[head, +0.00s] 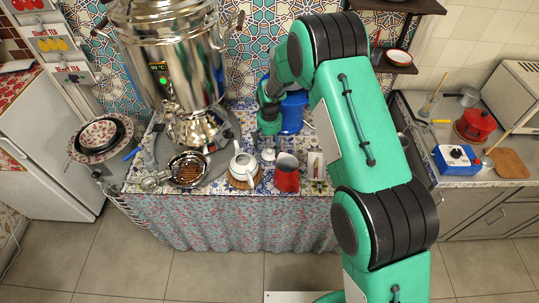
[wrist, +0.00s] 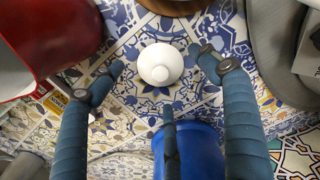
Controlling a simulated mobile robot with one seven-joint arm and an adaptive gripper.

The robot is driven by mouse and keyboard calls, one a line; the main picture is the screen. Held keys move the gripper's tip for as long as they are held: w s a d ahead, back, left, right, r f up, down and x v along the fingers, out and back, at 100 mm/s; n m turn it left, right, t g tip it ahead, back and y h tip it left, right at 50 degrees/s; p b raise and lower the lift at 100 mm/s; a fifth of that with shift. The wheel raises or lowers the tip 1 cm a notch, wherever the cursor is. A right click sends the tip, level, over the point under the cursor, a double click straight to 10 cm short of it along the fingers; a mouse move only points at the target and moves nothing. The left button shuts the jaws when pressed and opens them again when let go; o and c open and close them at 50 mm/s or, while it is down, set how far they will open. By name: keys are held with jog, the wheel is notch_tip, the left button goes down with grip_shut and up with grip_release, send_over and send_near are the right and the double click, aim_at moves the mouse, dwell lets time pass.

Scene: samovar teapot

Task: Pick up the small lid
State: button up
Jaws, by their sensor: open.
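The small lid (wrist: 160,64) is white and round with a knob on top. It lies on the patterned tiled surface in the upper middle of the wrist view, and in the head view it shows as a small white spot (head: 268,154) between the white teapot (head: 242,166) and the red pitcher (head: 287,174). My gripper (wrist: 160,76) is open and empty. Its dark blue fingers spread to the left, right and near side of the lid, with visible gaps. In the head view my gripper (head: 270,132) points down just behind the lid, partly hidden by my arm.
The red pitcher (wrist: 50,40) stands close on the left in the wrist view. A blue container (wrist: 188,150) is at the bottom, beside the fingers. The large samovar (head: 178,75) and a bowl (head: 187,170) stand left of the teapot.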

aim_at(269, 150)
jog(key=shift+w+f+b, duration=0.1)
jog(key=shift+f+b, duration=0.3)
jog(key=shift+f, duration=1.75)
jog(key=c, duration=1.1)
